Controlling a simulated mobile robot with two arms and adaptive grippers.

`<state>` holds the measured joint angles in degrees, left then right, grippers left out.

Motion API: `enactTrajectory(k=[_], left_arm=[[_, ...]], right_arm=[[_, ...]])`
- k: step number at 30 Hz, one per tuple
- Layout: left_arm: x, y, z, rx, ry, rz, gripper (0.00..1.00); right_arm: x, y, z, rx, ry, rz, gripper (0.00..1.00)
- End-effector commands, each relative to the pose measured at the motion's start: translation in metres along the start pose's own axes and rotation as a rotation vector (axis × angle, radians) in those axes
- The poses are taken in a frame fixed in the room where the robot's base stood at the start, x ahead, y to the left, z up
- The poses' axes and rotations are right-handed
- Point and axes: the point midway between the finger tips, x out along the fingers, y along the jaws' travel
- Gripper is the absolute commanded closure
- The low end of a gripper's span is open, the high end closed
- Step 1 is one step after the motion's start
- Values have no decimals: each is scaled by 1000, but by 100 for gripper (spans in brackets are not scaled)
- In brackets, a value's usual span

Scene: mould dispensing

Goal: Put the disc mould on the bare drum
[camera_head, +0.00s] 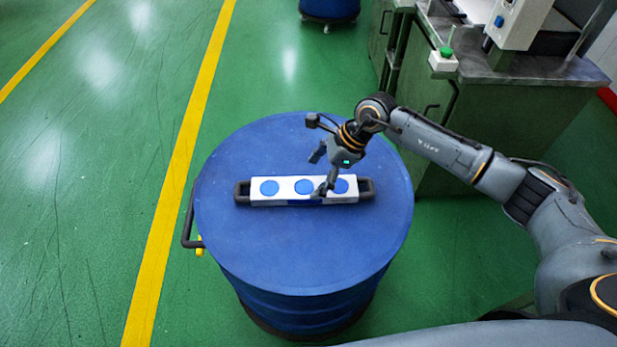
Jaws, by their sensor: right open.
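A blue drum (290,250) stands in front of me with a flat blue top. The disc mould (285,198), a white bar with blue discs and a black handle at each end, lies flat on the drum's top, near its middle. My right gripper (319,174) is open at the right part of the mould. One finger overlaps the mould between two discs, and the other is above its far edge. I cannot tell whether the finger touches it. My left gripper is not in view.
Another blue drum (330,8) is at the far top. The green floor on the left is clear, with yellow lines.

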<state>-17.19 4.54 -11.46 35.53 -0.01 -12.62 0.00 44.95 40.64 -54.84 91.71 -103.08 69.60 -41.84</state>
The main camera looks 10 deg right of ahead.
Motion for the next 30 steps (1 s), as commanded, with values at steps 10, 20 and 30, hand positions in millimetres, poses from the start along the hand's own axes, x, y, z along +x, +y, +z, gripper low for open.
enactTrajectory(k=[10, 20, 30], left_arm=[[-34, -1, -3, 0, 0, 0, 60], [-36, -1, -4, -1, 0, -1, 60], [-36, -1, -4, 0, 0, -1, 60]], right_arm=[[-69, 0, 1, 0, 1, -1, 12], [-78, 0, 0, 0, 0, 1, 12], [-78, 0, 0, 0, 0, 0, 12]])
